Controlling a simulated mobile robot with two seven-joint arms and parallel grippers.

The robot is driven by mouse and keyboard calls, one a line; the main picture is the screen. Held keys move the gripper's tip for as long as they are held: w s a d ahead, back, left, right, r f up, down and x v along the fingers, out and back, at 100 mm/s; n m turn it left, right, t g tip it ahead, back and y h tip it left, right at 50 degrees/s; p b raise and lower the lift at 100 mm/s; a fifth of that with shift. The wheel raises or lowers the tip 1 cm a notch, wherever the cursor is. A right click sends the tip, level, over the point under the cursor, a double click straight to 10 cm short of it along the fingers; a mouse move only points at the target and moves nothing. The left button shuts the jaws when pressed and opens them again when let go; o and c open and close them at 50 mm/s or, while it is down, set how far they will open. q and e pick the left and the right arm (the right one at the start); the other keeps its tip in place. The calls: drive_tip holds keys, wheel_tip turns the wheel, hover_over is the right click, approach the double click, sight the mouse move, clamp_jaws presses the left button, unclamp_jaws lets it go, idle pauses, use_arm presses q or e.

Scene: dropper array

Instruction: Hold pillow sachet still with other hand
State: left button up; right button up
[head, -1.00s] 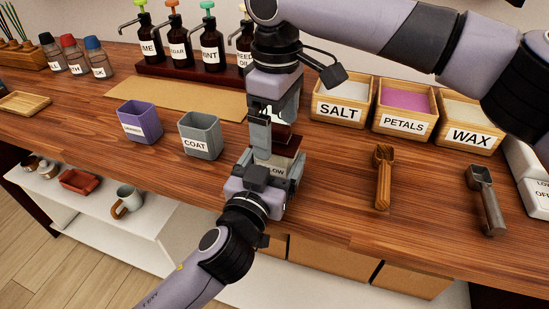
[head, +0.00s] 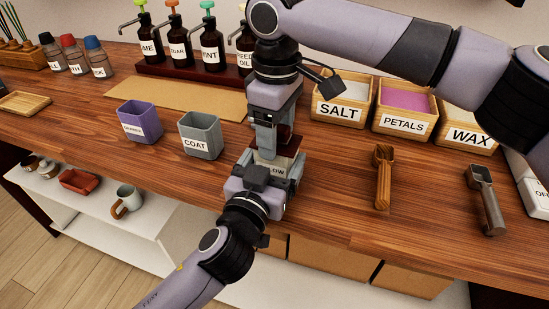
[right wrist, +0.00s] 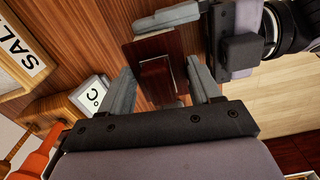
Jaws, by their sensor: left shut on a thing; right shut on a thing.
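Behind the label is a dark red-brown part, which also fills the middle of the right wrist view (right wrist: 160,78). My left gripper (head: 268,172) is low at the sachet and shut on it, covering much of it. My right gripper (head: 270,148) comes down from above and is shut at the same dark piece. In the right wrist view its fingers (right wrist: 162,90) lie on either side of it. The exact contacts are partly hidden.
A grey COAT cup (head: 201,137) and a purple cup (head: 139,122) stand to the left. SALT (head: 340,110), PETALS (head: 404,124) and WAX (head: 470,138) boxes stand right. A wooden scoop (head: 383,180) and a metal scoop (head: 487,205) lie nearer. Pump bottles (head: 180,52) stand behind.

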use_arm(q)
drive_tip(key=shift+f, duration=0.45)
use_arm(e)
drive_tip(key=shift+r, duration=0.1)
drive_tip(key=shift+c, duration=0.7)
drive_tip(key=shift+r, duration=0.6)
drive_tip(key=shift+r, duration=1.85)
drive_tip(key=shift+w+d+r, duration=0.3)
drive_tip(key=shift+w+r, duration=0.15)
drive_tip(key=shift+w, duration=0.4)
drive_tip(key=shift+w+d+r, duration=0.3)
drive_tip(key=shift+w+r, duration=0.15)
drive_tip(key=shift+w, duration=0.35)
drive_tip(key=shift+w+d+r, duration=0.3)
drive_tip(key=shift+w+r, duration=0.15)
drive_tip(key=shift+w, duration=0.4)
drive_tip(key=shift+w+d+r, duration=0.2)
drive_tip(key=shift+w+r, duration=0.15)
drive_tip(key=shift+w, duration=0.3)
drive_tip(key=shift+w+d+r, duration=0.2)
drive_tip(key=shift+w+r, duration=0.1)
drive_tip(key=shift+w, duration=0.3)
